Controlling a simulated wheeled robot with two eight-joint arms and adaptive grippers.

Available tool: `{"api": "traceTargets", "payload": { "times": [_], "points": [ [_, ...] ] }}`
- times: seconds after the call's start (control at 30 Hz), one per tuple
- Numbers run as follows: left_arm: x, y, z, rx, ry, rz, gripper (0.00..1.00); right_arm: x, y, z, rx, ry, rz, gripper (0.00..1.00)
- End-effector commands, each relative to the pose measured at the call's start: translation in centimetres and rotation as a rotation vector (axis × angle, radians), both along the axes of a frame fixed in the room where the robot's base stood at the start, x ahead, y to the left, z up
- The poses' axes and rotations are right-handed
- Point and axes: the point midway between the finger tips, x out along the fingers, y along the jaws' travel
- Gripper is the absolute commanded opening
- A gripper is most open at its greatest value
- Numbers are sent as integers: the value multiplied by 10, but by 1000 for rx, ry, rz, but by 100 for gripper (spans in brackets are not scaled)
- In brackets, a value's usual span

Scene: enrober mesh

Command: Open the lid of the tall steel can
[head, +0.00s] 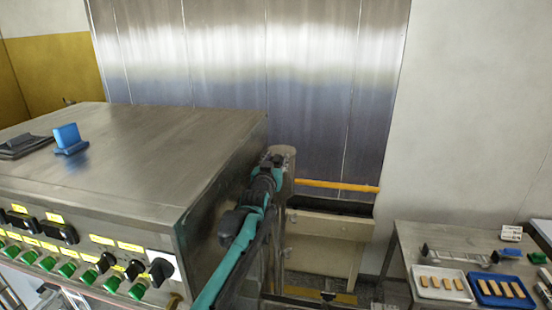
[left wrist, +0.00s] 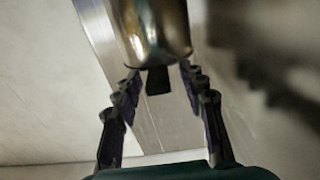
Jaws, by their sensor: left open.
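The tall steel can (head: 289,180) stands beside the right side of the big steel machine, partly hidden by my left arm. My left gripper (head: 275,160) is at the upper part of the can in the head view. In the left wrist view, my left gripper (left wrist: 160,88) is open, its two fingers spread apart. A rounded shiny steel body (left wrist: 152,30), seemingly the can or its lid, is just beyond the fingertips. A small dark tab (left wrist: 158,80) sticks out from its edge between the fingers. I cannot tell whether a finger touches it. My right gripper is not in view.
The steel machine (head: 150,150) with knobs and green buttons fills the left. A blue object (head: 68,138) stands on its top. A beige bin with a yellow bar (head: 335,185) is right of the can. A table at right holds a white tray (head: 420,292) and a blue tray (head: 480,297).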

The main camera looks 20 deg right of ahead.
Motion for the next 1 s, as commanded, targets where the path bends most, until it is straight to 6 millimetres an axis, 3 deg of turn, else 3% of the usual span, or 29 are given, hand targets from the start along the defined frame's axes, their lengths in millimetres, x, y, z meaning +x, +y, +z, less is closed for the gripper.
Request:
{"api": "traceTargets", "payload": {
  "times": [0.23, 0.37, 0.4, 1.0],
  "points": [
    [0, 0, 0, 0, 0, 0, 39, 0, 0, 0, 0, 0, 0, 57],
    [0, 0, 0, 0, 0, 0, 4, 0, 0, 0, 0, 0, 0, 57],
    [1, 0, 0, 0, 0, 0, 0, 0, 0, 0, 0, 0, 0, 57],
    [0, 9, 12, 37, 50, 0, 0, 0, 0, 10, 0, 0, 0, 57]
  ]
}}
